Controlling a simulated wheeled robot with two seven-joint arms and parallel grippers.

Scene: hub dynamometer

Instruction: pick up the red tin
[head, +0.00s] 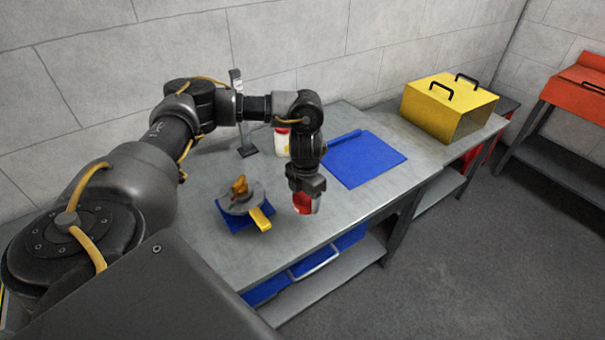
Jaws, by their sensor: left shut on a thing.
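The red tin (302,205) is in the jaws of my left gripper (306,192), over the front part of the grey workbench (343,213). The gripper points down and is shut on the tin. The tin shows red with a pale patch, and its upper part is hidden by the jaws. I cannot tell for sure whether its base touches the bench or hangs just above it. My right gripper is not in view.
Left of the tin, a grey round device with a yellow handle (261,219) sits on a blue base. Behind are a white container with red (282,141) and a dark stand (247,149). A blue mat (364,160) lies right; a yellow box (449,107) stands farther right.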

